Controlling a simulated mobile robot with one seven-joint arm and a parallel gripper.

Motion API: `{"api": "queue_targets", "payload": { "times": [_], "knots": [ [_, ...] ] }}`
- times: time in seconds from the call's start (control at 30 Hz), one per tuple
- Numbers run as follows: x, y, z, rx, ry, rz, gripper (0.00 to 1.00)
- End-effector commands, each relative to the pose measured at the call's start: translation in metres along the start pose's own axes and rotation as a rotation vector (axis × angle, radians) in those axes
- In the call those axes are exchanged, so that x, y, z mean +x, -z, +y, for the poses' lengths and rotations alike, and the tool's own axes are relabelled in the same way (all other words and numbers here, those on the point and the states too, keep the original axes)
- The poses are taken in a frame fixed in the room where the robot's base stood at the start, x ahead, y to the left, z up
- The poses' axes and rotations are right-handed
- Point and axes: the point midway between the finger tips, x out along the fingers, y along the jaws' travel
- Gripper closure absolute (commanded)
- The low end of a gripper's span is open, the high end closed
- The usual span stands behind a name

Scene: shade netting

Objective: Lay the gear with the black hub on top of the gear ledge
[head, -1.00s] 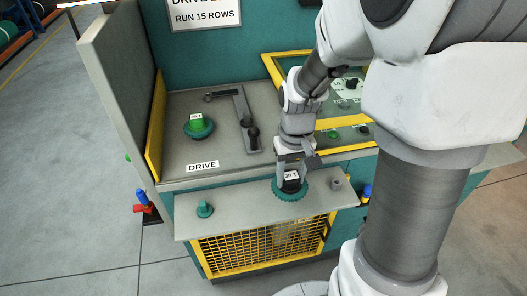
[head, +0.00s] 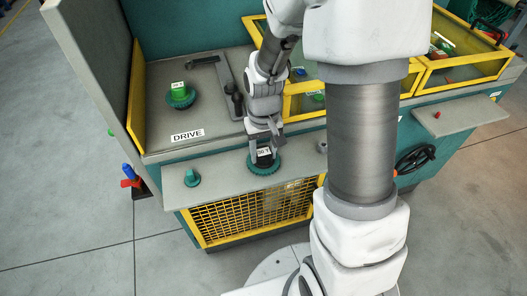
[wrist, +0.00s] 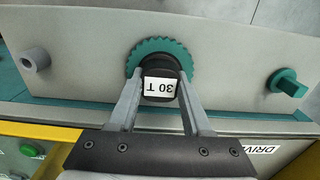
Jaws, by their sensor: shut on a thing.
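The gear with the black hub (head: 264,166) is a teal toothed gear with a white "30 T" label on its hub. It is at the grey ledge (head: 222,187) along the machine's front; I cannot tell if it touches the surface. My gripper (head: 265,150) points down and is shut on the black hub. In the wrist view, the fingers (wrist: 160,100) flank the hub, and the gear's teal teeth (wrist: 160,48) show behind it over the ledge (wrist: 90,45).
A teal knob-like piece (head: 192,178) stands on the ledge left of the gear, and a grey post (head: 322,147) stands to its right. A gear with a green hub (head: 180,94) sits on the DRIVE panel behind. Yellow mesh (head: 255,210) lies below the ledge.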

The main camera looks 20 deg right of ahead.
Motion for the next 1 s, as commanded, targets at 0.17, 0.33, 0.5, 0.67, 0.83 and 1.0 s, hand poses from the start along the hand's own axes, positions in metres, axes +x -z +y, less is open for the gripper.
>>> {"api": "queue_targets", "payload": {
  "times": [0.17,0.33,0.5,0.67,0.83,1.0],
  "knots": [
    [0.002,0.000,0.000,0.000,0.000,0.000,0.32],
    [0.002,0.000,0.000,0.000,0.000,0.000,0.21],
    [0.001,0.000,0.000,0.000,0.000,0.000,0.21],
    [-0.011,0.001,0.000,0.000,0.000,0.003,0.21],
    [-0.045,0.001,0.000,0.000,0.000,0.007,0.21],
    [-0.083,0.001,0.000,0.000,0.000,0.006,0.21]
  ]
}}
